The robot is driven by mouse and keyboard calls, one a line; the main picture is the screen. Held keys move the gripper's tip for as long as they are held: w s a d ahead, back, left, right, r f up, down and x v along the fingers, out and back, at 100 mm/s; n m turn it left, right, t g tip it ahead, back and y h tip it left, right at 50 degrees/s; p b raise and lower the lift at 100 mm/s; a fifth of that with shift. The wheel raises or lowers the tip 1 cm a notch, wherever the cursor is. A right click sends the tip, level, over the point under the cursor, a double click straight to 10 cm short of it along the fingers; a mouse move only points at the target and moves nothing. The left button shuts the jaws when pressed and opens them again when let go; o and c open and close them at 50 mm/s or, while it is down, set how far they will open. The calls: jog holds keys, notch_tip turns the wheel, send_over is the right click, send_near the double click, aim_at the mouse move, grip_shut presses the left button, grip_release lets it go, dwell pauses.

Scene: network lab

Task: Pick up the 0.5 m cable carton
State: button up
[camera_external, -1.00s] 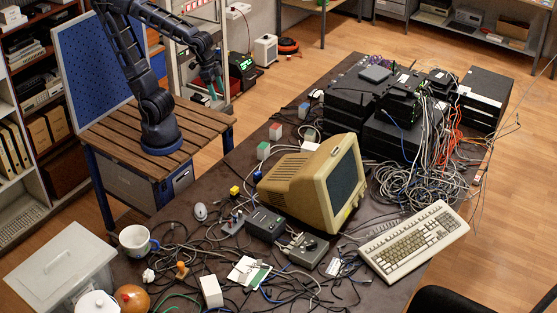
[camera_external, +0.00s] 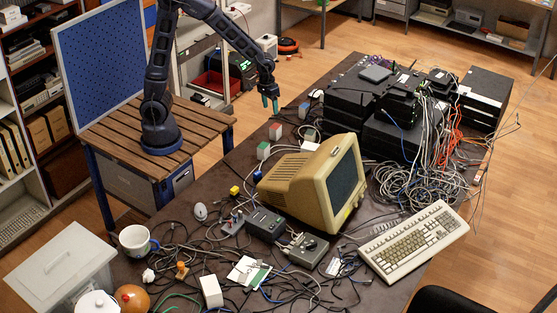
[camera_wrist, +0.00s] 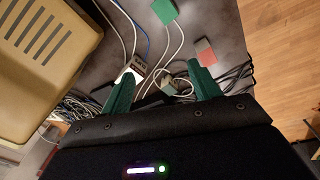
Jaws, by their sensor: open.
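My gripper (camera_external: 269,103), with teal fingers, is open and empty above the table's far left edge, near the red-and-grey carton. In the wrist view, a small box (camera_wrist: 168,86) shows between the fingers, below them. A green-topped carton (camera_wrist: 164,11) and the red one (camera_wrist: 206,52) lie beyond.
Black network boxes (camera_external: 375,100) with tangled cables (camera_external: 420,180) stand behind. Loose cables cover the near table.

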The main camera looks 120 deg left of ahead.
aim_at(276, 126)
jog(key=s+a+f+n, duration=0.1)
jog(key=a+f, duration=0.3)
jog(key=s+a+f+n, duration=0.2)
jog(key=a+f, duration=0.2)
jog(key=f, duration=0.1)
jog(key=s+a+f+n+g, duration=0.1)
jog(key=s+a+f, duration=0.1)
jog(key=a+f, duration=0.2)
jog(key=shift+a+f+n, duration=0.3)
jog(key=shift+a+n, duration=0.05)
jog(key=shift+n, duration=0.05)
jog(key=shift+s+f, duration=0.1)
jog(key=shift+f, duration=2.7)
jog(key=shift+s+d+f, duration=0.1)
jog(key=shift+f, duration=1.2)
jog(key=shift+s+f, duration=0.1)
jog(key=shift+f, duration=1.15)
jog(key=c, duration=1.1)
jog(key=shift+r, duration=0.15)
jog(key=shift+c, duration=0.2)
